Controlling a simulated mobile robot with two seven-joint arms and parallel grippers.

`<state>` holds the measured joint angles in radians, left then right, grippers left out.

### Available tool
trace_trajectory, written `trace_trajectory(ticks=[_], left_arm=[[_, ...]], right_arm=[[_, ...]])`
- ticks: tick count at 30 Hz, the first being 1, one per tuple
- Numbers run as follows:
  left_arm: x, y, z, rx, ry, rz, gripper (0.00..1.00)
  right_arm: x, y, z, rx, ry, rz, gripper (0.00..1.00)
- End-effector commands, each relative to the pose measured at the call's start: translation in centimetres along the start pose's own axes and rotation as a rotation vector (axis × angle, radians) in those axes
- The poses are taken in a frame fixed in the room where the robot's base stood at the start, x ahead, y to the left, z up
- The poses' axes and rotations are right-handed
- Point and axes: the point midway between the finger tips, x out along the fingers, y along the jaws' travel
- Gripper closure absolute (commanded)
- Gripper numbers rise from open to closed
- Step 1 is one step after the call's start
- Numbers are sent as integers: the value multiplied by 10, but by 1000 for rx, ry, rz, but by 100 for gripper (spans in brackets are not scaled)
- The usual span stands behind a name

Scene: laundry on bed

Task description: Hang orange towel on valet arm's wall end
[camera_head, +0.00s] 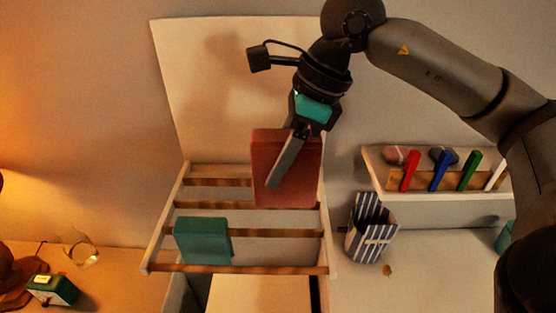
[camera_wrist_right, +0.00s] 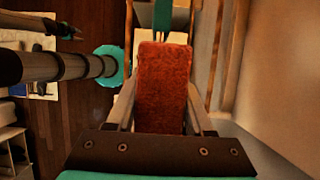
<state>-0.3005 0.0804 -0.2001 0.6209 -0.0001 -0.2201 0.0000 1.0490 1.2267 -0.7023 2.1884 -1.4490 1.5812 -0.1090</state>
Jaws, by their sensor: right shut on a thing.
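The orange towel (camera_head: 304,183) shows as a folded, reddish-orange slab in the head view. My right gripper (camera_head: 284,168) is shut on it, with one finger lying across its face. In the right wrist view the towel (camera_wrist_right: 162,90) fills the space between the two fingers. The towel is in front of the right part of the wooden valet rack (camera_head: 328,240), over its upper bars. I cannot tell whether it touches a bar. A teal towel (camera_head: 203,241) hangs over a lower bar at the left. My left gripper is not in view.
A cream panel (camera_head: 215,90) stands behind the rack. At the right are a blue-and-white striped bag (camera_head: 371,228) and a wall shelf (camera_head: 440,211) with coloured items. A small teal-and-white box (camera_head: 53,290) is at lower left. The rack's upper left bars are bare.

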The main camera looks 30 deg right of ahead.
Motion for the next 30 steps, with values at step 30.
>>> trace_trajectory(ticks=[30], left_arm=[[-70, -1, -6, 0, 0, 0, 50]], right_arm=[[-107, -1, 45, -1, -5, -2, 100]])
